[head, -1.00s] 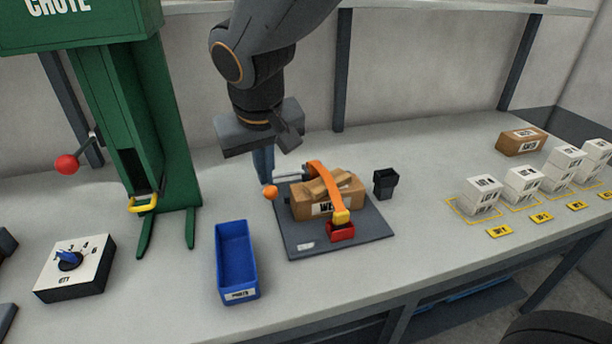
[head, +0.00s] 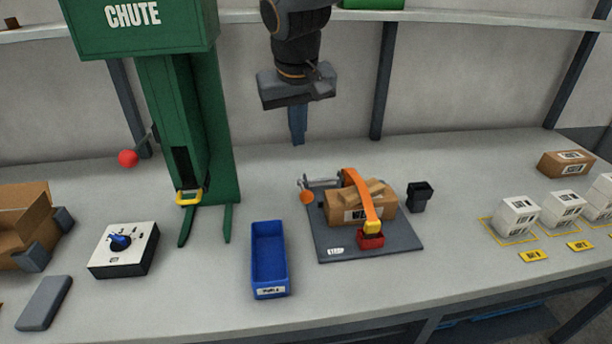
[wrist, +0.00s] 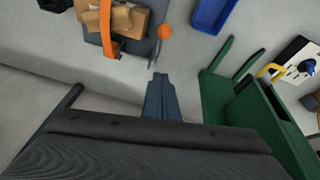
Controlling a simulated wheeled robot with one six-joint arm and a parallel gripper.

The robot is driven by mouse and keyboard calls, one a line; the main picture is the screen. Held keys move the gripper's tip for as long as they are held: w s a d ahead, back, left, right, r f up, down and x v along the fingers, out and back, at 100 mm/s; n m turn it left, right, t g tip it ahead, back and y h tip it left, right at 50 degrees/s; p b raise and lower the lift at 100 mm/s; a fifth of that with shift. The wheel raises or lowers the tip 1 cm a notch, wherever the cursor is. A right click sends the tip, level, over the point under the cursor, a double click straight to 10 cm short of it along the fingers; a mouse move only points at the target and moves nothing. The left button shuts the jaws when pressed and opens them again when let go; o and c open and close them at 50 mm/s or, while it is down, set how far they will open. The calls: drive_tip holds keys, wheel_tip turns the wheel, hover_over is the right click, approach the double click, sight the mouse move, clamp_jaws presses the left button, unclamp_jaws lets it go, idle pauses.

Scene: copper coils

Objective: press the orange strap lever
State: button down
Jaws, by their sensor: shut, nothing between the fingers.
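The orange strap (head: 360,194) runs over a cardboard box (head: 385,212) on a dark grey base plate (head: 340,244). Its lever is a grey metal arm ending in an orange ball knob (head: 307,197), at the left of the box. The knob also shows in the wrist view (wrist: 165,32), near the top middle. The strap's front end meets a red buckle with a yellow part (head: 371,238). My gripper (head: 298,140) is shut and empty, pointing down in the air above and behind the lever. In the wrist view its fingers (wrist: 160,80) are together, apart from the knob.
A blue bin (head: 268,258) stands left of the plate. A green chute (head: 195,130) with a red ball lever (head: 128,158) is further left, beside a dial box (head: 124,250). A small black cup (head: 419,196) stands right of the plate; white boxes (head: 517,215) are further right.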

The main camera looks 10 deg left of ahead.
drive_tip(key=p, duration=0.2)
hover_over(303, 188)
drive_tip(key=s, duration=0.2)
wheel_tip(303, 188, down, 9)
drive_tip(key=s+f, duration=0.1)
drive_tip(key=s+f+p, duration=0.1)
drive_tip(key=shift+s+d+f+p, duration=0.15)
drive_tip(key=shift+d+f+p, duration=0.15)
drive_tip(key=shift+f, duration=0.1)
